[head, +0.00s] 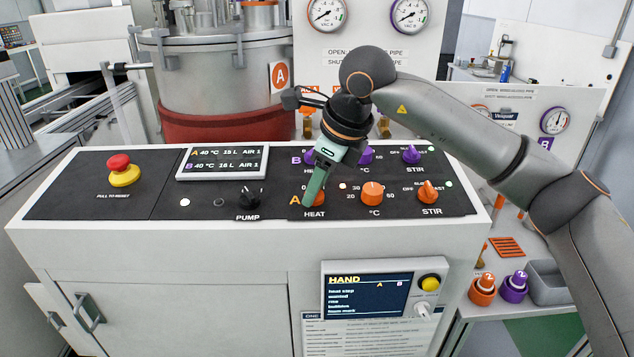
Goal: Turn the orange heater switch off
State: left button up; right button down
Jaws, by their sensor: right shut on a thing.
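The orange heater switch (319,198) sits on the black control panel, in the lower row by the letter A and above the word HEAT. My right gripper (311,197) reaches down to it from the upper right and is shut on it. The green fingers cover much of the switch, so its pointer direction is hidden. The purple heater switch (309,157) in the row above is partly hidden behind the gripper. My left gripper is not in view.
Close to the right are the orange temperature knob (372,194) and orange stir knob (428,192). Purple knobs (411,155) line the row above. The black pump knob (250,196) is to the left, with a red emergency button (121,168) farther left. A display (222,162) stands behind.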

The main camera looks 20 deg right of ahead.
aim_at(336, 201)
jog(key=n+p, duration=0.1)
jog(key=n, duration=0.1)
jog(key=n+g+p, duration=0.1)
jog(key=n, duration=0.1)
jog(key=n+y+p, duration=0.1)
jog(key=shift+w+r+n, duration=0.15)
jog(key=shift+r+n, duration=0.1)
jog(key=shift+n, duration=0.15)
jog(key=n+g+p, duration=0.1)
jog(key=n, duration=0.1)
jog(key=n+g+p, duration=0.1)
jog(key=n+p, duration=0.1)
jog(key=n, duration=0.1)
jog(key=shift+w+d+f, duration=0.1)
jog(key=shift+f, duration=0.05)
jog(key=shift+c, duration=2.1)
grip_release()
jog(key=v, duration=1.2)
jog(key=shift+r+b, duration=0.3)
